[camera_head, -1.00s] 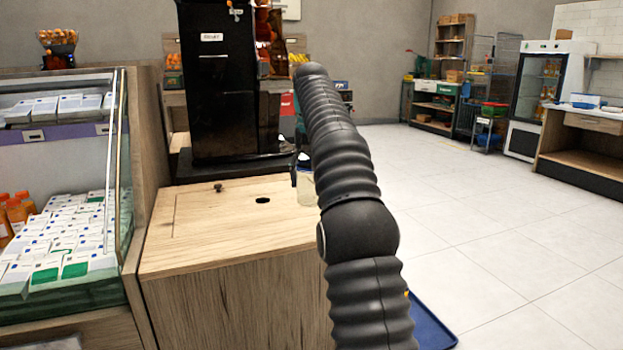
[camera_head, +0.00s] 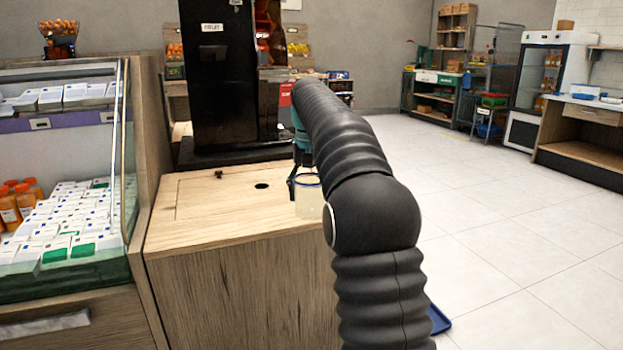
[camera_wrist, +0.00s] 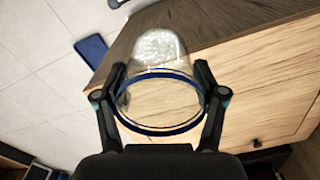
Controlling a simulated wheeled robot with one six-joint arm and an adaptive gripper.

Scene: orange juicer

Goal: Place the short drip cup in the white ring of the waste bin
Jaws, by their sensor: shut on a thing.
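The short drip cup is a clear cup with a blue rim. My gripper (camera_wrist: 160,80) is shut on the cup (camera_wrist: 155,50), one finger on each side. In the wrist view the rim faces the camera and the rounded base points away. In the head view the cup (camera_head: 308,200) shows beside the right part of the wooden cabinet top, partly hidden by my arm; I cannot tell whether it touches the wood. Neither the waste bin nor its white ring can be made out.
The wooden cabinet (camera_head: 215,215) has a small dark hole (camera_head: 262,186) and a small knob (camera_head: 219,174) on top. A tall black machine (camera_head: 222,80) stands behind. A chilled display (camera_head: 70,215) is at left. A blue tray (camera_head: 438,318) lies on the open floor at right.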

